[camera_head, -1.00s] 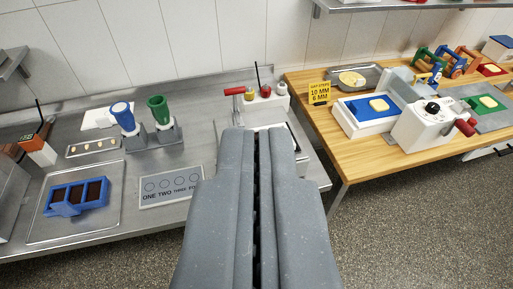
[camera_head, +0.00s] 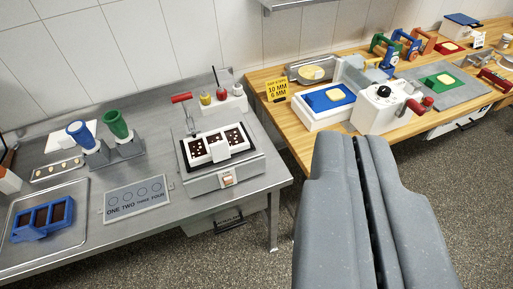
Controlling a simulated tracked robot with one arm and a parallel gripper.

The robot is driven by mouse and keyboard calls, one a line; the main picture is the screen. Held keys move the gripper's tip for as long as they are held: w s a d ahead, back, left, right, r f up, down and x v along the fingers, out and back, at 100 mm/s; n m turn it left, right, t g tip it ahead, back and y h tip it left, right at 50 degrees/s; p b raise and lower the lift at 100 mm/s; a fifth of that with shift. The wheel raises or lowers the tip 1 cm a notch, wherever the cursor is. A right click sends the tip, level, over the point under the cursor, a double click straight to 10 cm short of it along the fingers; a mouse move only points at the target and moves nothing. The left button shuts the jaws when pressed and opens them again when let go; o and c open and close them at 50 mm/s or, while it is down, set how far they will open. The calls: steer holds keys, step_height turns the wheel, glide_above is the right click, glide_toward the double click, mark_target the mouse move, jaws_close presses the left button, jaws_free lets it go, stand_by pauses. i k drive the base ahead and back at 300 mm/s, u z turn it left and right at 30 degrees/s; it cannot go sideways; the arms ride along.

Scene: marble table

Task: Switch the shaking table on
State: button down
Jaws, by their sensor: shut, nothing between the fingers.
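The device that looks like the shaking table (camera_head: 256,172) is a grey metal plate at the right end of the steel bench. A white tray (camera_head: 198,158) with dark, speckled compartments sits on it. A small orange-red switch (camera_head: 228,180) is on its front face; whether it is on or off cannot be told. A red-handled lever (camera_head: 181,98) rises behind the tray. My gripper (camera_head: 357,138) is shut and empty. In the picture it lies right of the device, apart from it, over the floor in front of the wooden table.
The steel bench (camera_head: 150,220) also holds blue (camera_head: 78,130) and green (camera_head: 115,124) funnels, a number plate (camera_head: 137,199) and a blue mould (camera_head: 43,218). The wooden table (camera_head: 300,143) at right carries a white machine (camera_head: 380,108) with a red handle. Floor shows between and in front.

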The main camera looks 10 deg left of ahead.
mark_target(229, 180)
steer(key=z, duration=2)
steer(key=k, duration=0.95)
steer(key=u, duration=2.15)
steer(key=i, duration=1)
steer(key=z, duration=0.05)
